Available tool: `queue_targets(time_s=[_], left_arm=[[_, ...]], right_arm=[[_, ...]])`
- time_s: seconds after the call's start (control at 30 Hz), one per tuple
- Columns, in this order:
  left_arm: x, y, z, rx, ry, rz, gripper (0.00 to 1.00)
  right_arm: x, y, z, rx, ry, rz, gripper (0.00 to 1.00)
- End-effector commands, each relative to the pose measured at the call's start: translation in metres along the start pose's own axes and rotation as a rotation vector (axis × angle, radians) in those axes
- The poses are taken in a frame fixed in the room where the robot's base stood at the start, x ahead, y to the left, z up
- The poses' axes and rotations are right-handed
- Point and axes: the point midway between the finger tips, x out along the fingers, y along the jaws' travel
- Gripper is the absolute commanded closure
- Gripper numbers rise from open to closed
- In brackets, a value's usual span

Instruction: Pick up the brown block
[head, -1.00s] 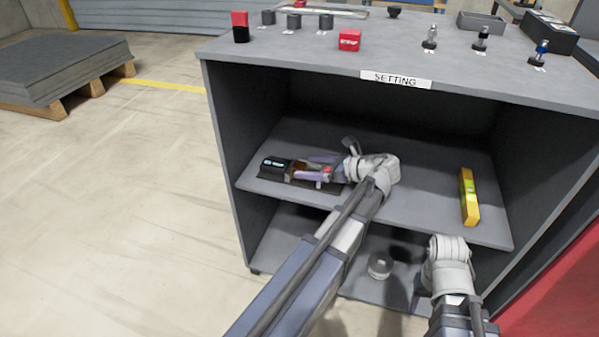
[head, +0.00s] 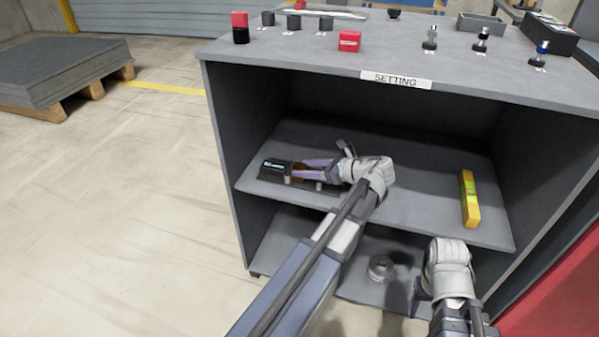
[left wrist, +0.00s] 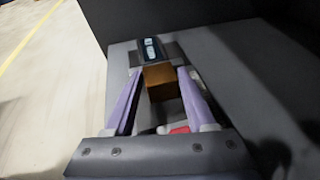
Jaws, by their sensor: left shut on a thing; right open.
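The brown block (left wrist: 159,82) sits between the two purple fingers of my left gripper in the left wrist view. My left gripper (left wrist: 160,74) is shut on it, one finger on each side. In the head view the block (head: 299,169) shows only as a small brown patch at the fingertips of my left gripper (head: 304,170), on the left part of the upper shelf. Whether the block is clear of the surface below cannot be told. My right gripper (head: 419,297) is open at the lower right, in front of the lower shelf, and partly hidden by its wrist.
A black device with a small display (head: 275,168) lies just beyond the block. A red object (left wrist: 180,129) shows between my left fingers, nearer the palm. A yellow level (head: 469,198) lies on the right of the upper shelf. The cabinet top (head: 300,62) overhangs the shelf.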

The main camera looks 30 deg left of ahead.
Motion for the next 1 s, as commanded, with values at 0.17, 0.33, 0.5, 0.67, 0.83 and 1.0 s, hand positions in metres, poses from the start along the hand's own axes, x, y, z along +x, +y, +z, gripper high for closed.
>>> queue_targets(time_s=[0.17, 0.33, 0.5, 0.67, 0.83, 1.0], left_arm=[[0.0, 0.0, 0.0, 0.0, 0.0, 0.0, 1.0], [0.0, 0.0, 0.0, 0.0, -0.001, 0.0, 1.0], [0.0, 0.0, 0.002, 0.0, -0.001, 0.0, 1.0], [-0.003, 0.0, 0.011, 0.0, -0.001, 0.0, 1.0], [-0.01, 0.0, 0.029, 0.0, -0.002, 0.001, 1.0], [-0.019, 0.0, 0.054, 0.0, -0.002, 0.001, 1.0]], right_arm=[[0.0, 0.0, 0.0, 0.0, 0.0, 0.0, 0.45], [0.0, 0.0, 0.0, 0.0, 0.0, 0.0, 0.45], [-0.002, 0.0, 0.0, 0.0, 0.0, 0.0, 0.45], [-0.011, 0.001, 0.001, -0.002, 0.0, 0.0, 0.45], [-0.03, 0.003, 0.002, -0.005, 0.0, 0.0, 0.45], [-0.056, 0.006, 0.003, -0.011, 0.0, 0.0, 0.45]])
